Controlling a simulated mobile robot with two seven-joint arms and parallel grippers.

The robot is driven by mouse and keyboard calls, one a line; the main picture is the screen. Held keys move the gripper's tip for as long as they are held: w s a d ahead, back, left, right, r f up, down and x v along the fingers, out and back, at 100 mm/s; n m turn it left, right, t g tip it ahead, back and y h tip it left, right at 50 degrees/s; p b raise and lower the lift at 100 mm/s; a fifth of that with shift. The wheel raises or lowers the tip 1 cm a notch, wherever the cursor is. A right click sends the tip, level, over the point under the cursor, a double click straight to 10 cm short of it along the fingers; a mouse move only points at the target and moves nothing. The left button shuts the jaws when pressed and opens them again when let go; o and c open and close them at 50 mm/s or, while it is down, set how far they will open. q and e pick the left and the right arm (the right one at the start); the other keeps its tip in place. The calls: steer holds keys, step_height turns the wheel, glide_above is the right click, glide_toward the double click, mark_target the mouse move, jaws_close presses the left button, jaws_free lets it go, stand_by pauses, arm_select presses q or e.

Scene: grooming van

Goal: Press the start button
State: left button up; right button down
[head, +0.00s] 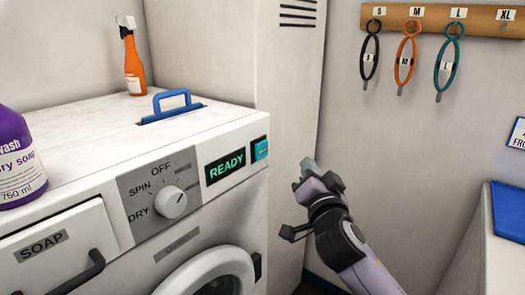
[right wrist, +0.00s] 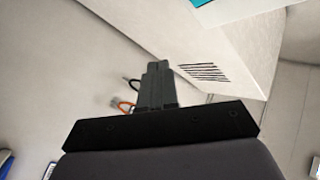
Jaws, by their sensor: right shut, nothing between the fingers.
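The start button is a teal square (head: 260,149) on the front panel of the white washing machine, just right of the display (head: 225,166) that reads READY. My right gripper (head: 309,166) is to the right of the button and apart from it in the head view. Its fingers are together and empty, and they also show shut in the right wrist view (right wrist: 155,85). A teal patch (right wrist: 214,10) at the top edge of the right wrist view looks like the button, partly cut off. My left gripper is not in view.
The panel has a dial (head: 171,202), a soap drawer (head: 55,245) and a round door (head: 215,275). A blue handle (head: 172,104), an orange spray bottle (head: 133,62) and a purple bottle (head: 15,160) are on top. Looped leads hang from a wall rack (head: 440,18).

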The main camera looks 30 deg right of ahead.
mark_target(261, 150)
steer(key=w+a+b, duration=0.1)
steer(key=w+a, duration=0.2)
steer(key=w, duration=0.5)
steer(key=shift+a, duration=0.2)
stand_by(1.2)
steer(key=shift+w, duration=0.1)
stand_by(0.6)
steer(key=shift+w+a+b, duration=0.15)
steer(key=shift+w+b, duration=0.2)
steer(key=shift+b, duration=0.1)
